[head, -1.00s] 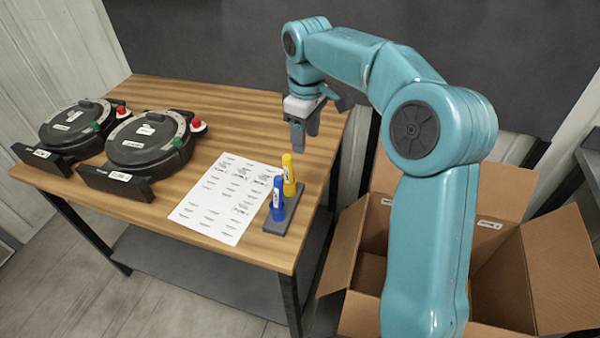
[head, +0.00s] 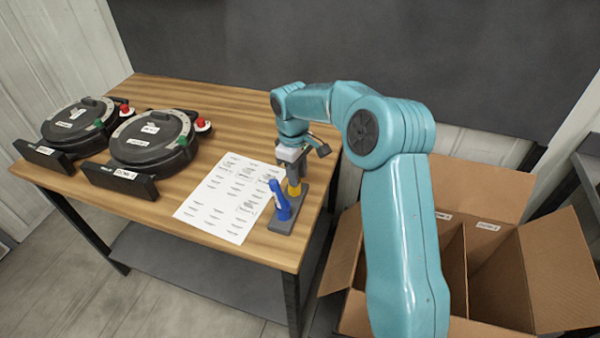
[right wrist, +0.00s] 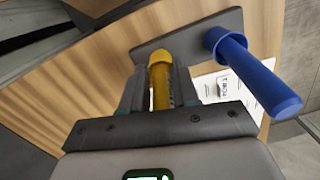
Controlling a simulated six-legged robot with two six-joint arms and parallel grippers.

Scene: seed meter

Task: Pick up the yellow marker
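The yellow marker (head: 294,189) stands upright in the dark grey holder (head: 281,226) at the table's right side. In the right wrist view the yellow marker (right wrist: 160,80) lies between my finger pads, with almost no gap on either side. My right gripper (head: 292,178) points down over the holder and looks shut on it; its fingers hide part of the marker in the head view. The blue marker (head: 279,200) stands tilted in the same holder, leaning left in the head view, close beside my right gripper. My left gripper is not in view.
A white label sheet (head: 226,200) lies left of the holder. Two round black seed meters (head: 152,140) with red and green knobs sit at the table's left. An open cardboard box (head: 560,270) stands on the right, beyond the table edge. The table's back middle is clear.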

